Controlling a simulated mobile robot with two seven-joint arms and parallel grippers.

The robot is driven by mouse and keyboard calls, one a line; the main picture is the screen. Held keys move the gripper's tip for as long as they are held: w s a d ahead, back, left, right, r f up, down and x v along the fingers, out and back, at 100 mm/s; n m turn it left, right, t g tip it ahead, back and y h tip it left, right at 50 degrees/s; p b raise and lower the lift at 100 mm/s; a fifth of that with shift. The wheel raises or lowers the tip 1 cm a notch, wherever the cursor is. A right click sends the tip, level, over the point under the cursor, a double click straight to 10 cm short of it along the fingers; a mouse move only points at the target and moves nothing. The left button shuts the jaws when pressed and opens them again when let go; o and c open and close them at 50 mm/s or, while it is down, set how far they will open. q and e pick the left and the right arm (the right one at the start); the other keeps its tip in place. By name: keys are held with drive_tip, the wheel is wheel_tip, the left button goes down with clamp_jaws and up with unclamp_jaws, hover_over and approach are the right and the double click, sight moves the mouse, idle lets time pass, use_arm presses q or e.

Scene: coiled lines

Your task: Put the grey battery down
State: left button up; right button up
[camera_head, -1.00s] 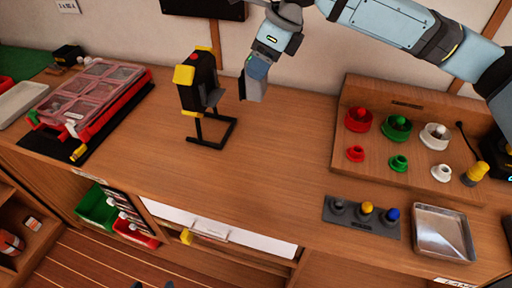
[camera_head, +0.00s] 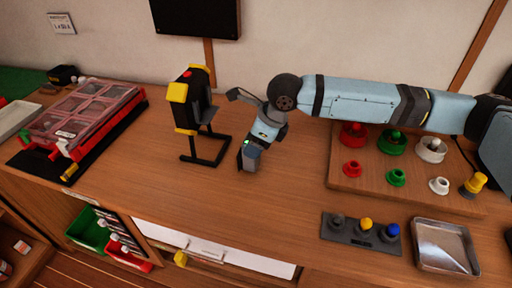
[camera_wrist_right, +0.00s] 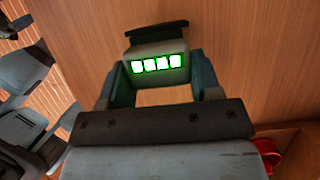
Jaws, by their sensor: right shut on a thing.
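The grey battery (camera_wrist_right: 157,63) shows in the right wrist view, with a row of green-lit squares on its face and a dark end piece. My right gripper (camera_wrist_right: 155,85) is shut on it, one finger on each side. In the head view my right gripper (camera_head: 251,152) points down over the wooden counter, just right of the black and yellow stand. The battery is mostly hidden there by the fingers. I cannot tell whether its underside touches the counter.
The black and yellow stand (camera_head: 193,105) is close on the left. A board with red, green and white knobs (camera_head: 402,202) and a metal tray (camera_head: 443,247) are on the right. A red-framed case (camera_head: 85,120) lies far left. Counter in front of the gripper is clear.

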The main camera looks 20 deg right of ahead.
drive_tip(key=shift+f, duration=0.95)
drive_tip(key=o, duration=1.1)
drive_tip(key=v, duration=1.2)
drive_tip(key=shift+p, duration=0.45)
